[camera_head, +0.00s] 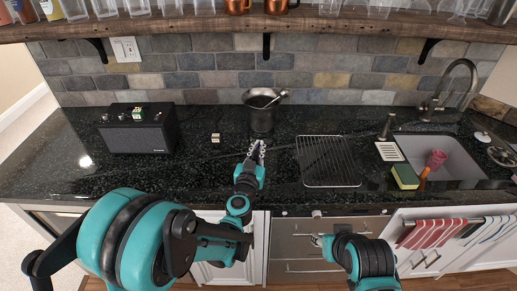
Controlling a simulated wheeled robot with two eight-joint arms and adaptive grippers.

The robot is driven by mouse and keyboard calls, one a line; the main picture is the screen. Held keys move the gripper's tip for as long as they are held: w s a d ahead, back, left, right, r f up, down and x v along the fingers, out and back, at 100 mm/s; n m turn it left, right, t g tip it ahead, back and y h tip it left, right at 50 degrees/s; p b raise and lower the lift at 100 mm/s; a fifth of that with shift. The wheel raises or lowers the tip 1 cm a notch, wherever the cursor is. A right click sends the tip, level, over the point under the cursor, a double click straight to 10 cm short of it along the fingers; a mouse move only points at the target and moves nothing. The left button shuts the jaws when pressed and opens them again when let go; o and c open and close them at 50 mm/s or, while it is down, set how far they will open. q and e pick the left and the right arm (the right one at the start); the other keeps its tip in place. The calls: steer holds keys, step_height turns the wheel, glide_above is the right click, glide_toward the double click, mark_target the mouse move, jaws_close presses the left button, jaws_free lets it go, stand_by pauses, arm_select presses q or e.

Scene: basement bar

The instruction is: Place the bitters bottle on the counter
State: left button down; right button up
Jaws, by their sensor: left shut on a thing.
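My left gripper (257,147) reaches over the black counter (225,180), just in front of the dark metal pot. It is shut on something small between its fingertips. That thing is too small and dark against the counter to make out, so I cannot confirm that it is the bitters bottle. No bitters bottle can be clearly recognised elsewhere. My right gripper (318,240) is low in front of the drawers, below the counter edge; its jaws are too small to read.
A dark pot (261,114) stands behind the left gripper. A black speaker box (137,130) is at the left, a wire rack (327,162) at the right. The sink (462,160) and sponge (405,176) are further right. A wooden shelf (200,27) overhangs the back. The counter's left-front part is clear.

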arm_select(q)
steer(key=shift+f+b, duration=0.65)
steer(key=shift+b, duration=0.05)
steer(key=c, duration=1.6)
jaws_free()
steer(key=shift+r, duration=0.1)
steer(key=r+p+v, duration=0.1)
steer(key=p+v, duration=0.1)
steer(key=v, duration=1)
steer(key=shift+r, duration=0.15)
